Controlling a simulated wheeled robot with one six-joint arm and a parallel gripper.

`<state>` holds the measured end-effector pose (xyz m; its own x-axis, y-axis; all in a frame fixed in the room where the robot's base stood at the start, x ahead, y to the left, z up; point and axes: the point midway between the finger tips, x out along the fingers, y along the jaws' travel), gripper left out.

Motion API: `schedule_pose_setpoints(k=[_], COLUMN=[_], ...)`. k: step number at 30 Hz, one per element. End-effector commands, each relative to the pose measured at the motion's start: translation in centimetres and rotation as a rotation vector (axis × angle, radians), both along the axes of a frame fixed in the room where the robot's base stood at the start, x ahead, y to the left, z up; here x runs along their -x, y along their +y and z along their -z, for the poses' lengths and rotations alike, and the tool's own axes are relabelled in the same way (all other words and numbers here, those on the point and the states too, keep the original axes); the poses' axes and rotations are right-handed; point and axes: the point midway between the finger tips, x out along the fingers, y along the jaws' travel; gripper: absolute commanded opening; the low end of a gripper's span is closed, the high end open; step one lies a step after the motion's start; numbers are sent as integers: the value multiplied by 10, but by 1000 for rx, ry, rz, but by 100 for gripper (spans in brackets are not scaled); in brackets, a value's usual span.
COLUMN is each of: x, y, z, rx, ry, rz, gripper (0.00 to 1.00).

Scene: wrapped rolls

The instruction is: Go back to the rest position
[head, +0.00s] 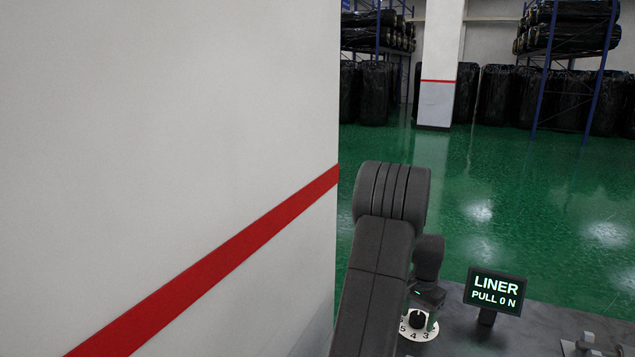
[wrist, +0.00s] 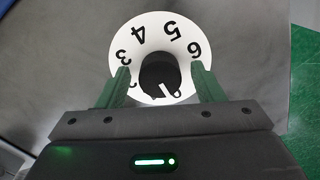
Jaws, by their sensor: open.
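My gripper (wrist: 160,92) is open in the wrist view, with its two green fingers apart on either side of a black knob (wrist: 159,76). The knob sits on a white numbered dial (wrist: 160,30), and its white pointer mark faces the lower right, near a partly hidden number. I cannot tell whether the fingers touch the knob. In the head view the dial (head: 430,333) and knob (head: 417,319) show on the dark table (head: 535,325), beside my dark arm. My fingers are hard to make out there.
A small display (head: 494,291) reading "LINER PULL 0 N" stands right of the dial. A metal fixture (head: 592,347) is at the lower right. A large white wall or pillar (head: 170,120) with a red stripe fills the left. Wrapped black rolls (head: 570,100) stand far back; green floor between is clear.

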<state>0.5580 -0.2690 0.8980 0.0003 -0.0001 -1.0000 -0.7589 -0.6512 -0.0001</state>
Motion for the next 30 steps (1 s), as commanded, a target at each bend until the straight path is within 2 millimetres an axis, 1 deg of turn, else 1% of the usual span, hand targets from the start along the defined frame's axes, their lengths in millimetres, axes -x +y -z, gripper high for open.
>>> schedule_pose_setpoints(k=[9,15,21,30], x=[0,0,0,-1], y=[0,0,0,0], z=[-1,-1,0,0], rx=[-1,0,0,0], ry=[2,1,0,0], rz=[240,339,375,375], gripper=[61,61,61,61])
